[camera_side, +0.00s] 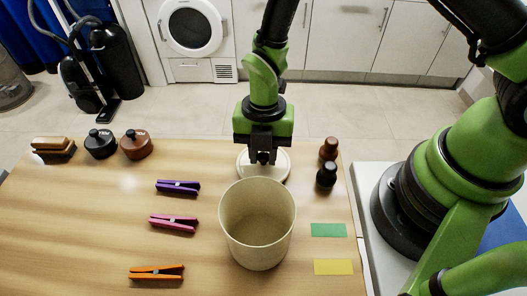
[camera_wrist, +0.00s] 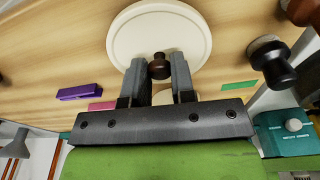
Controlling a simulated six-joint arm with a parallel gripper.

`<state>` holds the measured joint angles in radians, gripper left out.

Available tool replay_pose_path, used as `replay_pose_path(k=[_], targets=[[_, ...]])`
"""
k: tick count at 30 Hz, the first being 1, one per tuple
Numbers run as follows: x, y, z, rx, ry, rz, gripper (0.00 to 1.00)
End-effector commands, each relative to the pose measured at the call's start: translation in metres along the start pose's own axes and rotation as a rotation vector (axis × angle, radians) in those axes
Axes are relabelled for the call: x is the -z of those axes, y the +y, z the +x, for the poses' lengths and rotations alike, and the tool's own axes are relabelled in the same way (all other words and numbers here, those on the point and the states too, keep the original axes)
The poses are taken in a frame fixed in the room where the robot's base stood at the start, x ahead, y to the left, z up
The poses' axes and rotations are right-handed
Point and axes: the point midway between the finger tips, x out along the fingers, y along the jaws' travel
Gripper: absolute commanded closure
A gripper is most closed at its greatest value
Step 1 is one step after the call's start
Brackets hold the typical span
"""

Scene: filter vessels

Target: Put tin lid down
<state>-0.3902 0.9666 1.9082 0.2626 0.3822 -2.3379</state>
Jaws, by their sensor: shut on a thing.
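The tin lid is a round cream disc (camera_side: 281,167) with a small brown knob. It shows at the top of the wrist view (camera_wrist: 160,25). My gripper (camera_side: 263,158) is shut on the knob, which sits between the two fingertips in the wrist view (camera_wrist: 159,68). The lid looks level and is just behind the open cream tin (camera_side: 258,225) in the side view. The tin's front rim hides none of the knob. I cannot tell whether the lid touches the table or hangs a little above it.
Purple (camera_side: 178,187), pink (camera_side: 173,222) and orange (camera_side: 156,272) clips lie left of the tin. Two dark knobbed pieces (camera_side: 326,176) stand close right of the lid. Green (camera_side: 328,230) and yellow (camera_side: 333,267) patches lie at right. Dark pots (camera_side: 136,144) and a brush (camera_side: 54,146) stand at far left.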

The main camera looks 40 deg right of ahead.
Motion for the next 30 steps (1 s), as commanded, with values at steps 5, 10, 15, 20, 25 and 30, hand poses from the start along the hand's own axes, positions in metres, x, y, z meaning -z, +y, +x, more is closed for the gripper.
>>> replay_pose_path(k=[5, 10, 15, 20, 25, 30], targets=[[-0.001, 0.0, 0.007, -0.001, -0.001, 0.001, 0.99], [-0.001, 0.0, 0.007, -0.001, -0.001, 0.001, 0.99], [-0.001, 0.0, 0.01, -0.001, -0.001, 0.001, 0.63], [-0.001, 0.0, 0.009, -0.001, -0.001, 0.001, 0.51], [-0.001, 0.0, 0.009, -0.001, -0.001, 0.001, 0.51], [-0.001, 0.001, -0.007, -0.006, -0.001, -0.001, 0.51]])
